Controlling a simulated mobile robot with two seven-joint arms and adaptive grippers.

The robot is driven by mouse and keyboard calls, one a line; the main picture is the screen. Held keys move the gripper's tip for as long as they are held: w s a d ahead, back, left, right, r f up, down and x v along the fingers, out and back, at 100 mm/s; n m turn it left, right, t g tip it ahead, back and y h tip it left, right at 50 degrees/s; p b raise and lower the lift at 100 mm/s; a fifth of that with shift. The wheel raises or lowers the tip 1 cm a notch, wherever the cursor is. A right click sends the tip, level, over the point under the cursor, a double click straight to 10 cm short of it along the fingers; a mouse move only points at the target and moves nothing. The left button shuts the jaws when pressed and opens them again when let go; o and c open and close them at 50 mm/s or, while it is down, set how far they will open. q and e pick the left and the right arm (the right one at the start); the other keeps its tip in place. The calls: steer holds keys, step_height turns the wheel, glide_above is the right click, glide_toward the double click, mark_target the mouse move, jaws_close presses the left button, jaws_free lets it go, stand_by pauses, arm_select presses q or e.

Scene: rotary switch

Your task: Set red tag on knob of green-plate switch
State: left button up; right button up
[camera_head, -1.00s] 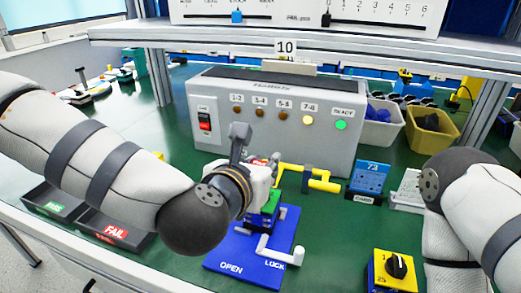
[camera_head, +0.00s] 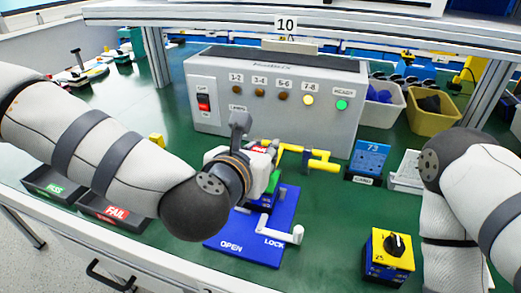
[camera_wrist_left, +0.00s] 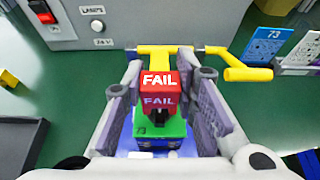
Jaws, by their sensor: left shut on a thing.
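The red tag (camera_wrist_left: 160,85), marked FAIL, is between the two fingers of my left gripper (camera_wrist_left: 160,78), which is shut on it. It is directly above the green-plate switch (camera_wrist_left: 145,128), whose plate reads 73. The knob is mostly hidden under the tag, and I cannot tell whether the tag touches it. In the head view the switch is held in a blue fixture (camera_head: 232,236) marked OPEN and LOCK, largely behind my left gripper (camera_head: 262,165). My right arm is at the right, but its gripper is out of view.
A yellow clamp bar (camera_head: 318,161) is just behind the fixture, and a white lever (camera_head: 290,236) is at its front right. A yellow-plate switch (camera_head: 391,258) stands at the right. A grey test box (camera_head: 275,100) is behind. FAIL and PASS bins (camera_head: 112,216) are at left.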

stand_by(0.3)
steer(key=shift+w, duration=0.1)
arm_select(q)
steer(key=shift+r, duration=0.1)
arm_select(e)
steer(key=shift+w+r, duration=0.15)
steer(key=shift+r, duration=0.05)
stand_by(0.5)
arm_select(q)
steer(key=shift+p, duration=0.3)
arm_select(e)
steer(key=shift+w+r, duration=0.2)
arm_select(q)
steer(key=shift+f+b, duration=0.35)
steer(key=shift+f, duration=0.95)
arm_select(e)
steer(key=shift+s+f, duration=0.45)
arm_select(q)
steer(key=o, duration=0.9)
steer(key=shift+r, duration=0.1)
